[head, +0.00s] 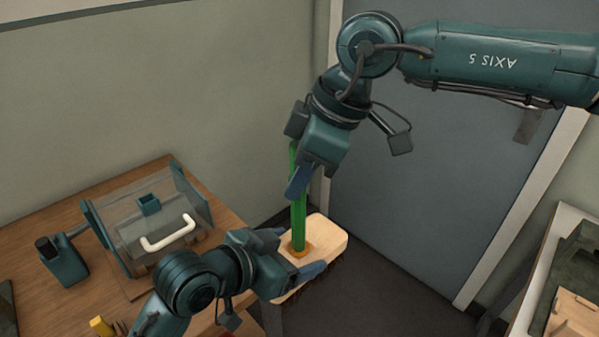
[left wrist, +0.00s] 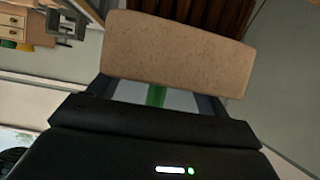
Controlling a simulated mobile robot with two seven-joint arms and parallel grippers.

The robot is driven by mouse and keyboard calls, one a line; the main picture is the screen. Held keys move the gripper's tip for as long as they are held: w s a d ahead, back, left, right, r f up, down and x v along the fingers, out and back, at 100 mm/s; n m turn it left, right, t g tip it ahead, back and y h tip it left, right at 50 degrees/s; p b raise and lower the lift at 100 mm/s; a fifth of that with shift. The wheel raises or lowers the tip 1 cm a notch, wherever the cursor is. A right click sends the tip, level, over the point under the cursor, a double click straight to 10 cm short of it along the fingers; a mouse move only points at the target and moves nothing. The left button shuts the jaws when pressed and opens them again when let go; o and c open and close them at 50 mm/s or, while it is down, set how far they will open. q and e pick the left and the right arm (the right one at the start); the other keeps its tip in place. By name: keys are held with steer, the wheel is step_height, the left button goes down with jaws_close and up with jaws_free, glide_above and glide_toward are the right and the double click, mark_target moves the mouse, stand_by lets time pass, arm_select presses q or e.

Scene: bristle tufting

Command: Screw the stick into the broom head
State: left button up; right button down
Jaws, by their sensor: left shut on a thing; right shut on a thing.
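The broom head (head: 327,236) is a pale wooden block with dark bristles underneath. My left gripper (head: 298,256) is shut on it and holds it in the air beside the table. In the left wrist view the block (left wrist: 178,52) spans the space between the fingers, with brown bristles at the top edge. The green stick (head: 298,220) stands nearly upright, its lower end at an orange ring (head: 301,251) on the block's top. I cannot tell how deep it sits. My right gripper (head: 299,172) is shut on the stick's upper part.
A wooden table (head: 50,215) at the left carries a clear-walled machine with a white handle (head: 168,232) and a teal device (head: 63,262). A grey door (head: 430,170) is behind. A bench (head: 560,270) with a wooden box (head: 574,315) stands at the right.

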steer(key=shift+w+d, duration=0.1)
steer(key=c, duration=1.3)
jaws_free()
steer(key=shift+r, duration=0.1)
steer(key=shift+r, duration=2.15)
steer(key=shift+o, duration=0.5)
